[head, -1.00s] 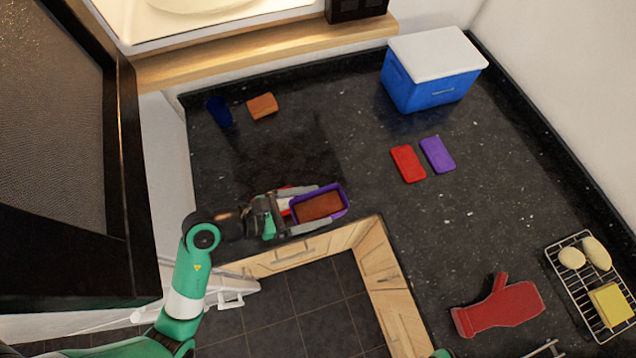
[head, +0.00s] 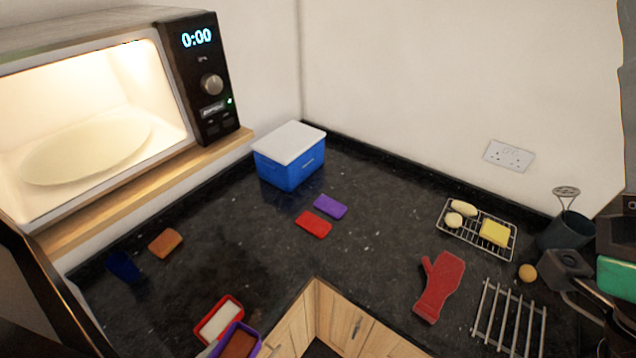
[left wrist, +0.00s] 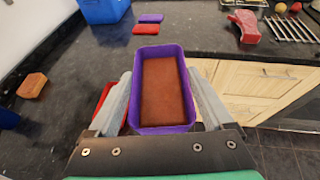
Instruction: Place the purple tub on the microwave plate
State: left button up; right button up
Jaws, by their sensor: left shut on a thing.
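The purple tub (head: 238,325) with brown contents is at the bottom edge of the head view, partly cut off, beside a red tub (head: 220,319) with white contents. In the left wrist view my left gripper (left wrist: 160,105) is shut on the purple tub (left wrist: 162,52), one finger along each side, and the tub looks upright. The red tub (left wrist: 102,108) shows behind the left finger. The pale round microwave plate (head: 88,150) lies empty inside the open, lit microwave (head: 172,75). My right arm shows at the right edge; its finger opening is unclear.
A wooden shelf (head: 150,193) fronts the microwave. A blue cooler (head: 290,172), purple lid (head: 330,206), red lid (head: 313,224), brown sponge-like block (head: 166,243) and dark blue cup (head: 123,266) stand on the counter. A red mitt (head: 438,287) and wire racks (head: 510,313) lie right.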

pick_arm(q)
jog(key=a+r, duration=0.1)
jog(key=a+r+n+y+p, duration=0.1)
jog(key=r, duration=0.1)
jog(key=shift+s+a+n+t+y, duration=0.3)
jog(key=shift+s+t, duration=0.1)
jog(key=shift+f, duration=0.1)
jog(key=shift+f, duration=0.1)
